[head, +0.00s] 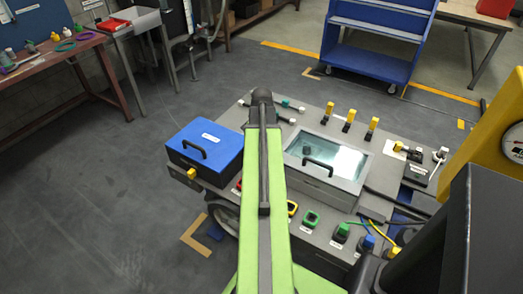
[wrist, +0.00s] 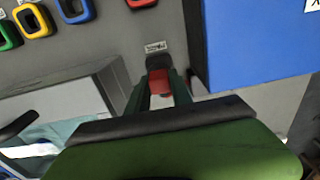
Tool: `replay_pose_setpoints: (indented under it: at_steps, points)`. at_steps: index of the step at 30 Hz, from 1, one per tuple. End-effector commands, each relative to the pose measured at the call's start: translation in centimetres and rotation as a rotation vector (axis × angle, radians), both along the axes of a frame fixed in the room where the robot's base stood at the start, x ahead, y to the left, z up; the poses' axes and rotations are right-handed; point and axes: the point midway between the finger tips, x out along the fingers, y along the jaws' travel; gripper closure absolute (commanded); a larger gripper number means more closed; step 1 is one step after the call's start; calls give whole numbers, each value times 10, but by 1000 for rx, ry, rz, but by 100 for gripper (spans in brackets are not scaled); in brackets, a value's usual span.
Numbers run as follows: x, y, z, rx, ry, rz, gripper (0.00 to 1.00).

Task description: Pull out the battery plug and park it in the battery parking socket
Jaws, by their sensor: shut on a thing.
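In the wrist view my gripper (wrist: 160,94) is shut on a red block, which I take as the battery plug (wrist: 160,80). The plug is between the two dark green fingers, right against or just in front of a dark socket-like part (wrist: 158,63). I cannot tell whether the plug is seated in it. A small label (wrist: 155,47) beside that part is too small to read. In the head view my green arm hides the gripper and the plug. I cannot make out which fitting is the battery parking socket.
The blue box (head: 207,146) stands left of my arm and the glass-lidded box (head: 327,160) right of it; in the wrist view the blue box (wrist: 262,40) is close on the right. Yellow-topped posts (head: 349,120) stand behind.

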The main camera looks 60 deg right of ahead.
Motion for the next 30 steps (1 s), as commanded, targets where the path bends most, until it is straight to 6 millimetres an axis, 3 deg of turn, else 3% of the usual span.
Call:
replay_pose_setpoints:
  at_steps: [30]
  points:
    - [0,0,-7,0,0,0,100]
